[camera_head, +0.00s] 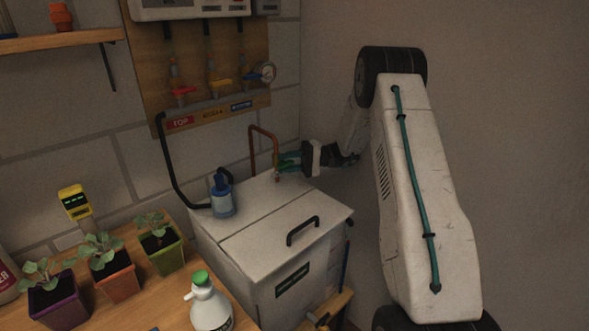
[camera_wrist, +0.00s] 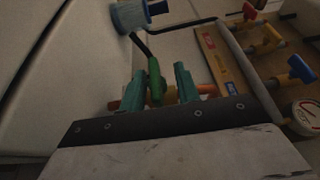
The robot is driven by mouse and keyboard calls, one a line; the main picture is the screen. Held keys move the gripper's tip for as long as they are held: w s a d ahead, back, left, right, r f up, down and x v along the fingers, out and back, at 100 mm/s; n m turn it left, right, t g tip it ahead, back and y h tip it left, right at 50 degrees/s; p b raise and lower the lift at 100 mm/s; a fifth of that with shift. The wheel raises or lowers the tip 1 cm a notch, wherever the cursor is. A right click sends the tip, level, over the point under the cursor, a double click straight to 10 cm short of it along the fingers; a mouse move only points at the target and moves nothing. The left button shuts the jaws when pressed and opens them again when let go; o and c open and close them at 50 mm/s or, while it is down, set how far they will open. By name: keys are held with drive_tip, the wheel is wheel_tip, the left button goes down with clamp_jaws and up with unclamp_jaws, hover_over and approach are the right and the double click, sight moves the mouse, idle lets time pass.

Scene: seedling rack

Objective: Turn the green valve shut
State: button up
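The green valve's handle (camera_wrist: 155,80) shows in the wrist view, between the two teal fingers of my gripper (camera_wrist: 161,83). Small gaps show on both sides of the handle, so the fingers look open around it and not closed on it. The copper pipe (camera_wrist: 112,105) shows behind the fingers. In the head view my gripper (camera_head: 288,160) reaches in from the right, over the back of the white tank lid, by the bent copper pipe (camera_head: 263,130). There the fingers largely cover the valve, and I cannot make out how its handle is turned.
The white tank (camera_head: 250,262) has a black lid handle (camera_head: 302,230). A blue pump-like canister (camera_head: 222,197) stands on its left. A wooden board above carries red (camera_head: 183,91), yellow (camera_head: 221,83) and blue (camera_head: 250,74) valves and a gauge (camera_head: 266,72). Potted seedlings (camera_head: 113,275) stand at lower left.

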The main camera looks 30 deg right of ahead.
wheel_tip(320, 180, up, 3)
drive_tip(key=shift+f, duration=0.1)
drive_tip(key=o, duration=0.5)
drive_tip(key=s, duration=0.3)
drive_tip(key=shift+s+a+r, duration=0.35)
drive_tip(key=shift+s+a, duration=0.05)
drive_tip(key=s, duration=0.4)
drive_tip(key=s+a, duration=0.1)
drive_tip(key=s, duration=0.3)
drive_tip(key=s+a+r, duration=0.1)
drive_tip(key=s, duration=0.3)
drive_tip(key=shift+a, duration=0.25)
drive_tip(key=c, duration=0.5)
